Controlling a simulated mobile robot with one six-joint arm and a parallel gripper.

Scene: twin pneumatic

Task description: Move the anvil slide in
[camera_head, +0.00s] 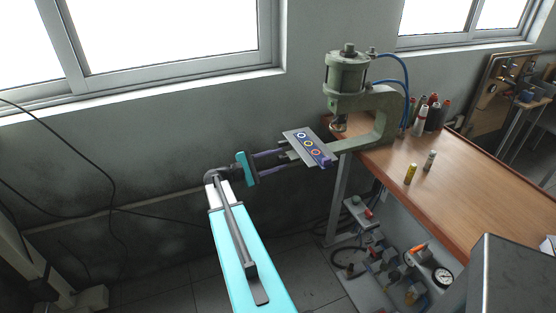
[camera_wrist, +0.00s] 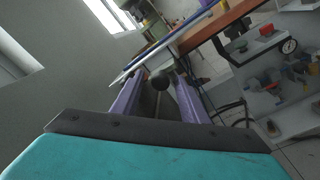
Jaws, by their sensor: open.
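The green pneumatic press (camera_head: 347,75) stands at the left end of the wooden bench. Its anvil slide sticks out to the left of the press, with a flat grey and blue plate (camera_head: 309,147) carrying several coloured rings on top. In the wrist view the plate (camera_wrist: 165,45) shows almost edge-on. My gripper (camera_head: 285,158) is at the slide's outer end, its purple fingers pointing toward it. In the wrist view a dark round knob (camera_wrist: 161,79) lies between the open fingers, which appear apart from it. The slide's rail under the plate is mostly hidden.
The bench (camera_head: 450,185) holds several bottles (camera_head: 427,115) and two small cylinders, one yellow (camera_head: 410,174). Below it is a shelf with valves and a gauge (camera_head: 442,276). A grey wall with windows stands behind. Free room lies left of the slide.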

